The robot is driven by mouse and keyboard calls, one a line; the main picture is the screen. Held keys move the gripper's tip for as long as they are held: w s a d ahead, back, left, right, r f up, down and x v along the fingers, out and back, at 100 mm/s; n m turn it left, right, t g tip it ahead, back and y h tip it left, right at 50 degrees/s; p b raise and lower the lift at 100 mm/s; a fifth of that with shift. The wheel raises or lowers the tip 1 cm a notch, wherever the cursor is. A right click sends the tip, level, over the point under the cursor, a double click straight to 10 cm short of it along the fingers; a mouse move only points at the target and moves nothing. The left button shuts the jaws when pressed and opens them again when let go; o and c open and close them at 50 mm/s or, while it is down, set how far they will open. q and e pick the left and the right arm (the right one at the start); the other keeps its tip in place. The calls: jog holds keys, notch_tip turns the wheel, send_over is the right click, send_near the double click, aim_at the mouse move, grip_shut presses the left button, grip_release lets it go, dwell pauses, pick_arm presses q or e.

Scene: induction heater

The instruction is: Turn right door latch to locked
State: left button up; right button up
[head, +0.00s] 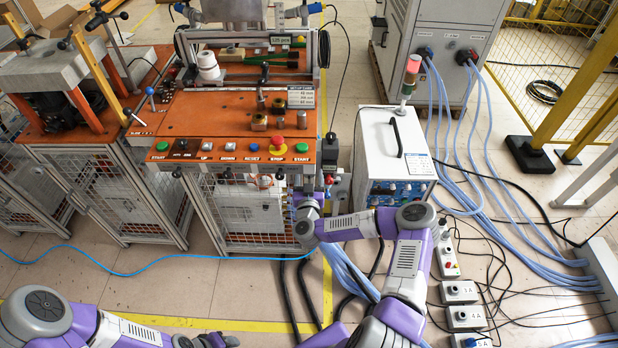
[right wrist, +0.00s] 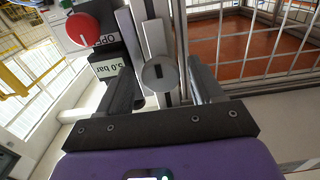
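In the right wrist view, a round grey latch (right wrist: 160,75) with a dark slot sits on a grey metal post. The slot looks upright in the picture. My right gripper (right wrist: 164,84) is open, with one finger on each side of the latch and visible gaps. In the head view, my right arm reaches to the front right corner of the orange-topped machine (head: 235,160); its fingers (head: 308,190) are mostly hidden by the wrist, and the latch cannot be made out there.
In the right wrist view, a red knob (right wrist: 83,29) and a "5.0 bar" label (right wrist: 108,67) are left of the latch; a mesh panel (right wrist: 262,40) is right. In the head view, a white cabinet (head: 376,150) stands close right of the machine. Cables and hoses cross the floor.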

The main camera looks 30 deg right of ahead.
jog(key=c, duration=0.9)
